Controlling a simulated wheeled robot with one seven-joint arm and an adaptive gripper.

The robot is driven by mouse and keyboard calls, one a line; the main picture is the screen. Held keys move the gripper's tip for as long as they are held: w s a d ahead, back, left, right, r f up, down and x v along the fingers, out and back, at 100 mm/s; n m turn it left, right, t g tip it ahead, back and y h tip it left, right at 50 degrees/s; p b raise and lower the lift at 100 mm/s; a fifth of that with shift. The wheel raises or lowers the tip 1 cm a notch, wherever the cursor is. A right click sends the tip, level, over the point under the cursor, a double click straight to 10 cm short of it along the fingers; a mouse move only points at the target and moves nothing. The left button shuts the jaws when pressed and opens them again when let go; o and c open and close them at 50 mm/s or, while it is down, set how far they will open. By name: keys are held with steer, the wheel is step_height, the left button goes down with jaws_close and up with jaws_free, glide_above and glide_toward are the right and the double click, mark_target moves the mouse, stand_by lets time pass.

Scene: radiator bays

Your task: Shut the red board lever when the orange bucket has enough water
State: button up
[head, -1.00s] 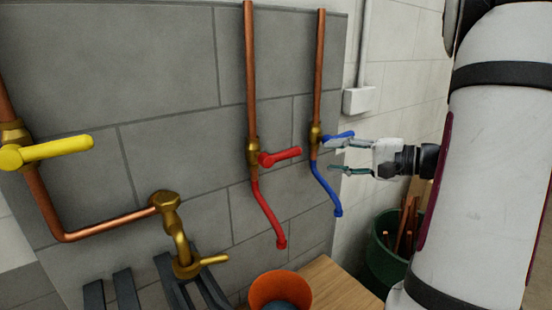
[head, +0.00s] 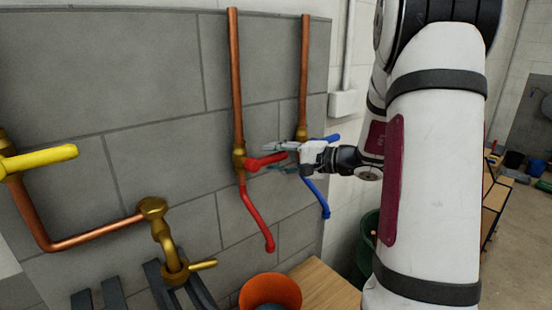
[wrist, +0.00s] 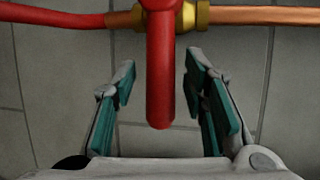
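The red lever (head: 267,160) sits on a brass valve on a copper pipe on the grey board and points right, out across the pipe. A red spout (head: 256,218) hangs below it. My gripper (head: 275,158) is open at the lever. In the wrist view the lever (wrist: 160,85) lies between the two open fingers (wrist: 164,98), with a gap on each side. The orange bucket (head: 270,291) stands below the red spout. No stream is visible from the spout.
The blue lever (head: 332,139) and blue spout (head: 317,198) are just right of my gripper. A yellow lever (head: 40,159) and a brass tap (head: 172,262) are at left. A wooden bench top (head: 322,288) lies beside the bucket. A green bin (head: 366,244) stands behind my arm.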

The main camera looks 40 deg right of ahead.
mark_target(274, 155)
jaws_close()
steer(key=shift+b, duration=0.3)
steer(key=n+b, duration=0.1)
steer(key=b, duration=0.1)
steer(key=r+n+h+b, duration=0.1)
steer(key=shift+w+a+r+g+b, duration=0.15)
steer(key=shift+r+g+b, duration=0.1)
steer(key=shift+g+b, duration=0.15)
steer(key=n+b, duration=0.1)
steer(key=r+n+h+b, duration=0.1)
steer(key=b, duration=0.1)
steer(key=shift+a+r, duration=0.2)
steer(key=shift+r, duration=0.05)
steer(key=shift+s, duration=0.2)
jaws_free()
steer(key=shift+s+r, duration=0.1)
